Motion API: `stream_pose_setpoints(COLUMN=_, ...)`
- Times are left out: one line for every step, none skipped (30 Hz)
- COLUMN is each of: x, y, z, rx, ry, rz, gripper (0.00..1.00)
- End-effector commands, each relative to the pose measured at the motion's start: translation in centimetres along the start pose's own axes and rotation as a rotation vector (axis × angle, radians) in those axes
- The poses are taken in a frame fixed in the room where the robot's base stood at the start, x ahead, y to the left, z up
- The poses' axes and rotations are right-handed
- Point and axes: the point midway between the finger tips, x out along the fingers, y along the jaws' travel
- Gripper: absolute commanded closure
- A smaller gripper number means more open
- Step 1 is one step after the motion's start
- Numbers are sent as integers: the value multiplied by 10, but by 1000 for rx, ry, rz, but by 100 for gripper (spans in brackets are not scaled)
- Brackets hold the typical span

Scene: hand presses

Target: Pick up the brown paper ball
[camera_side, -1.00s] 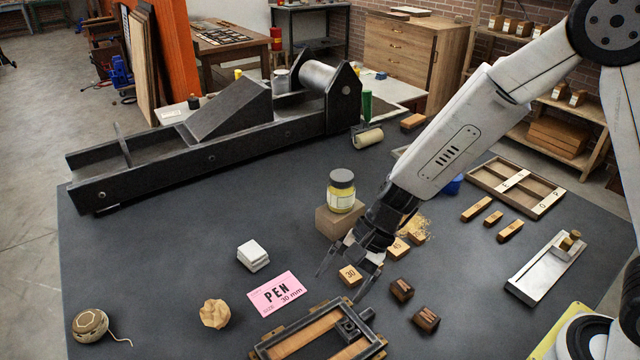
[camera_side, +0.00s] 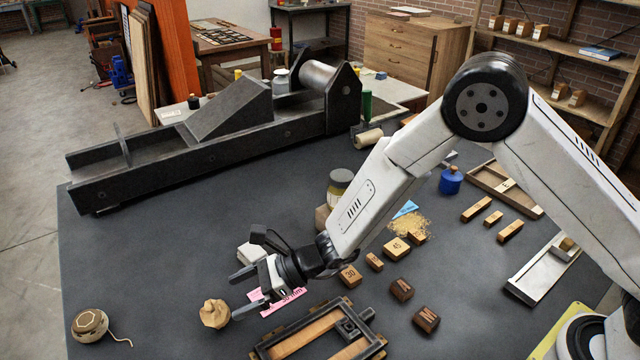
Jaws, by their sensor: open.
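The brown paper ball (camera_side: 215,313) is a crumpled tan lump on the dark table at the front left. My gripper (camera_side: 233,297) is open and low over the table, with its fingers pointing left toward the ball. One fingertip is near the ball's right side and the other is farther back. I cannot tell whether the nearer finger touches the ball. Nothing is held between the fingers.
A string ball (camera_side: 90,325) lies to the left. The pink card (camera_side: 270,303) and white blocks (camera_side: 250,253) are partly hidden by my gripper. A wooden-barred frame (camera_side: 318,335) lies at the front. A large dark press (camera_side: 200,150) stands behind. Table left of the paper ball is mostly clear.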

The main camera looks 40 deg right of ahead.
Motion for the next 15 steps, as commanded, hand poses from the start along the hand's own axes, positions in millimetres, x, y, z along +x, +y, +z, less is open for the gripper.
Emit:
stream_pose_setpoints(x=1, y=0, z=0, rx=3, ry=-2, rz=-1, gripper=5)
stream_pose_setpoints(x=1, y=0, z=0, rx=4, ry=-2, rz=-1, gripper=5)
stream_pose_setpoints(x=1, y=0, z=0, rx=4, ry=-2, rz=-1, gripper=5)
stream_pose_setpoints(x=1, y=0, z=0, rx=4, ry=-2, rz=-1, gripper=5)
stream_pose_setpoints(x=2, y=0, z=0, rx=3, ry=-2, rz=-1, gripper=5)
stream_pose_setpoints(x=3, y=0, z=0, rx=3, ry=-1, rz=-1, gripper=5)
stream_pose_setpoints(x=4, y=0, z=0, rx=3, ry=-1, rz=0, gripper=5)
stream_pose_setpoints(x=6, y=0, z=-1, rx=3, ry=0, rz=0, gripper=5)
stream_pose_setpoints(x=9, y=0, z=0, rx=2, ry=-1, rz=1, gripper=5)
stream_pose_setpoints(x=12, y=0, z=0, rx=2, ry=-1, rz=0, gripper=5)
stream_pose_setpoints(x=14, y=0, z=0, rx=2, ry=-1, rz=0, gripper=5)
stream_pose_setpoints(x=17, y=0, z=0, rx=3, ry=-1, rz=0, gripper=5)
stream_pose_setpoints(x=19, y=0, z=-1, rx=3, ry=-1, rz=0, gripper=5)
stream_pose_setpoints(x=21, y=0, z=0, rx=3, ry=-1, rz=0, gripper=5)
stream_pose_setpoints(x=24, y=0, z=0, rx=3, ry=-1, rz=0, gripper=5)
